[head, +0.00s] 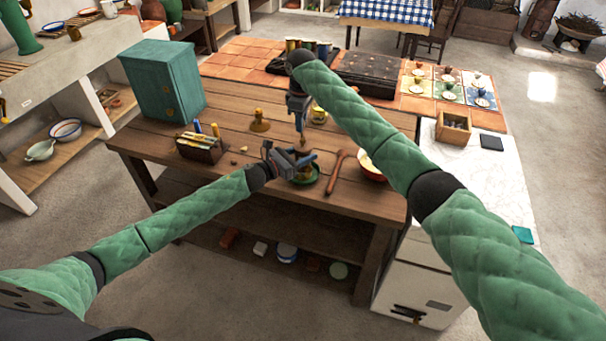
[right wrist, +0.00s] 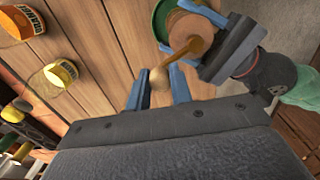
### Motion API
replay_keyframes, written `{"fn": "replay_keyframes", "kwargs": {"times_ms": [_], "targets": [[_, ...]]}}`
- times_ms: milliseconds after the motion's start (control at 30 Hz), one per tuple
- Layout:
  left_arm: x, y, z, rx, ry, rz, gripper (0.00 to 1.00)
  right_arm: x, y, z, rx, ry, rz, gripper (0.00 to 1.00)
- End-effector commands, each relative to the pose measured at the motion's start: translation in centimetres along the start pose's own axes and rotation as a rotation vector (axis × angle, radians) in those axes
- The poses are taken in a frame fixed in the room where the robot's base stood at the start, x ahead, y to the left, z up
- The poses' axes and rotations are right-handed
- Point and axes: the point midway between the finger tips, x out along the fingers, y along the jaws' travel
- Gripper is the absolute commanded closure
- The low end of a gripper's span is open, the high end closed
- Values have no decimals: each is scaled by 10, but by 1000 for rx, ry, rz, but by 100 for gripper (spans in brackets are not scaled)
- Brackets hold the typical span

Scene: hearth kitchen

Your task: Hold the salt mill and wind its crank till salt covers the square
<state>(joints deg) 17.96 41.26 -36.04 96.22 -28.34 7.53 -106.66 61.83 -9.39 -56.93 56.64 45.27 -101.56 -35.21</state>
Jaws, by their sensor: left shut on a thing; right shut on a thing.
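The salt mill (right wrist: 196,30) is a brown round body with a brass-coloured crank (right wrist: 188,50) on top. My left gripper (head: 300,163) is shut on the mill's body and holds it over a green dish (head: 308,179) on the wooden table. The dish's rim also shows beyond the mill in the right wrist view (right wrist: 160,18). My right gripper (right wrist: 158,88) is above the mill, with its blue fingers either side of the round crank knob (right wrist: 158,96), shut on it. It also shows in the head view (head: 300,141). The square and any salt cannot be made out; mill and grippers cover the dish's middle.
A caddy (head: 200,150), a brass bell-shaped item (head: 260,125) and a teal cabinet (head: 165,85) stand to the left.

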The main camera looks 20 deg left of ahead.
Motion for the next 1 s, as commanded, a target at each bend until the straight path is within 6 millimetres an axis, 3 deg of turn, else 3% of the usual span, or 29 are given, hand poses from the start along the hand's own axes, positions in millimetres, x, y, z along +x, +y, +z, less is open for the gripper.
{"fn": "replay_keyframes", "kwargs": {"times_ms": [233, 600, 1000], "targets": [[0, 1, 0, 2, 0, 2, 78, 2, 0, 4, 0, 0, -2, 91], [0, 1, 0, 1, 0, 2, 78, 3, 2, 28, -1, -1, -4, 91], [0, 1, 1, 2, -2, 1, 78, 3, 0, 33, -2, 0, -4, 91]]}}
